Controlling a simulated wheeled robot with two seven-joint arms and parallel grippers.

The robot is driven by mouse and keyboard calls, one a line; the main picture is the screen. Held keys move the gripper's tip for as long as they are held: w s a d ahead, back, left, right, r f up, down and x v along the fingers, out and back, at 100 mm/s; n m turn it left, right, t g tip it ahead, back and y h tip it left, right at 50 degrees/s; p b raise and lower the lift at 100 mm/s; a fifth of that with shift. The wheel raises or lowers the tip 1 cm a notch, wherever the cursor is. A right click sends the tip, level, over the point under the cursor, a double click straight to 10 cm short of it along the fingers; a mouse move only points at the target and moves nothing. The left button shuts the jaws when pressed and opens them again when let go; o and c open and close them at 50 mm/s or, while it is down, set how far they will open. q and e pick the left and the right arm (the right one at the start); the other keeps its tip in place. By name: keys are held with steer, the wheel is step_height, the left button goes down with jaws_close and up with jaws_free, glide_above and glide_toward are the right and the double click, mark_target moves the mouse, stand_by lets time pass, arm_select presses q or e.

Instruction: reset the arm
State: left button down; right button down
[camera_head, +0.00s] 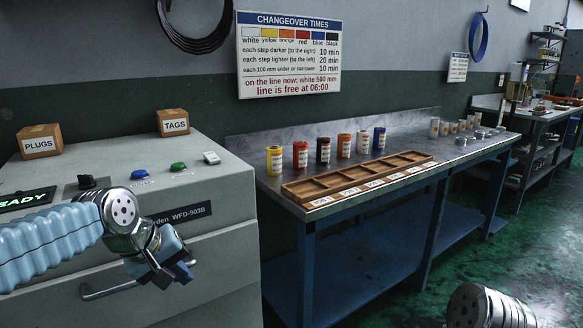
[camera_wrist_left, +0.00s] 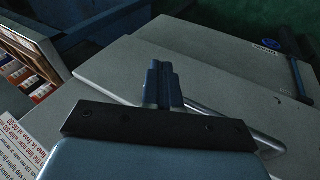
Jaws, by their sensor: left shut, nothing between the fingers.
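My left gripper (camera_head: 178,274) hangs in front of the grey machine, at the left of the head view, with its fingers pointing down and to the right. Its blue fingers are together and hold nothing; they also show in the left wrist view (camera_wrist_left: 161,84), over the machine's grey panels. My left arm comes in from the left edge in light blue sleeving. At the bottom right of the head view a rounded metal part of my own body shows. My right gripper is not in these views.
The grey machine (camera_head: 222,235) carries boxes marked PLUGS (camera_head: 40,142) and TAGS (camera_head: 173,123), and has a bar handle (camera_head: 108,290) near my left gripper. A metal bench (camera_head: 240,143) holds several coloured cans and a wooden divided tray (camera_head: 300,189). Green floor lies at the right.

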arm_select(q)
steer(key=d+f+m+g+h, duration=0.1)
steer(key=d+f, duration=0.3)
steer(key=f, duration=1)
steer(key=d+f+m+g+h, duration=0.1)
steer(key=d+f, duration=0.2)
steer(key=f, duration=1.2)
steer(key=s+d+f+m+g, duration=0.1)
steer(key=s+f, duration=0.8)
steer(key=s+d+f+m+g+y, duration=0.1)
steer(key=s+d+f, duration=0.1)
steer(key=s+f, duration=0.6)
steer(key=shift+s+d+f, duration=0.3)
steer(key=shift+s+f, duration=0.05)
steer(key=shift+s, duration=0.15)
